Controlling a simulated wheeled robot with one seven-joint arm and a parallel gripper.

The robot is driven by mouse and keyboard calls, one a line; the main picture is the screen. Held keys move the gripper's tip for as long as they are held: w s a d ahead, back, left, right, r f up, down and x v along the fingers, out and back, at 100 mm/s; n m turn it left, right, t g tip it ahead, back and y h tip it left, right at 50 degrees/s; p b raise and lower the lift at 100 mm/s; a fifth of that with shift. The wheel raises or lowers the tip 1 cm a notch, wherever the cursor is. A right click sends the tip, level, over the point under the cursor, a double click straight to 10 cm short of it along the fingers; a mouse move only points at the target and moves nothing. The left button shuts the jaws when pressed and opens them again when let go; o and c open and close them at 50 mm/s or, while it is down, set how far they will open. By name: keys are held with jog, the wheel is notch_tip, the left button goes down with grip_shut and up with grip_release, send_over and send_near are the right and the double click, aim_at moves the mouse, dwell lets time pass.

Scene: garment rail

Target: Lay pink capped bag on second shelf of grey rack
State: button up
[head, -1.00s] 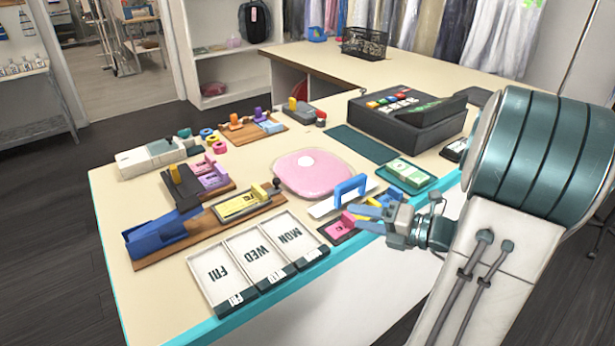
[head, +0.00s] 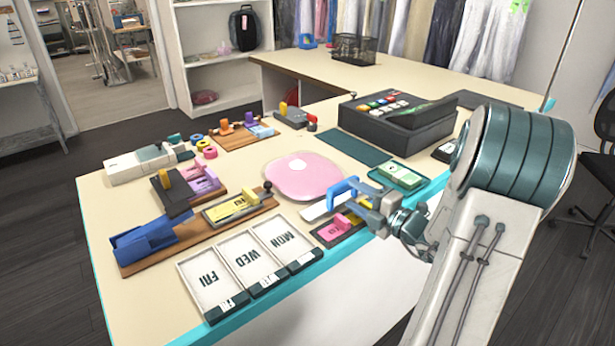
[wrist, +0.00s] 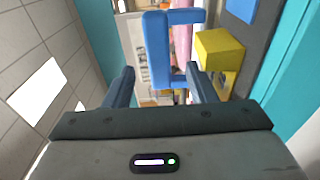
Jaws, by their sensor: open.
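The pink capped bag (head: 304,176), rounded and flat with a pale round cap on top, lies on the counter in the head view. My gripper (head: 368,203) is open and empty over the counter's front edge, right of and nearer than the bag. A blue-handled tool (head: 340,192) stands between them. In the wrist view my gripper (wrist: 162,88) has its fingers apart, with the blue handle (wrist: 173,17) just beyond them and a pink strip, probably the bag, behind it. A grey shelf unit (head: 35,133), possibly the grey rack, is cut off at the left edge.
Front trays marked FRI, WED and MON (head: 247,262), stamps and a dark register (head: 398,122) crowd the counter (head: 110,215). A green tray (head: 400,176) is beside my gripper. White shelves (head: 215,60) stand at the back. The dark floor (head: 50,230) at left is clear.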

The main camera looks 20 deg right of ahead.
aim_at(344, 189)
jog(key=x, duration=0.4)
jog(key=shift+w+a, duration=0.1)
jog(key=shift+a, duration=0.1)
grip_shut()
jog(key=shift+r, duration=0.1)
jog(key=shift+r, duration=0.1)
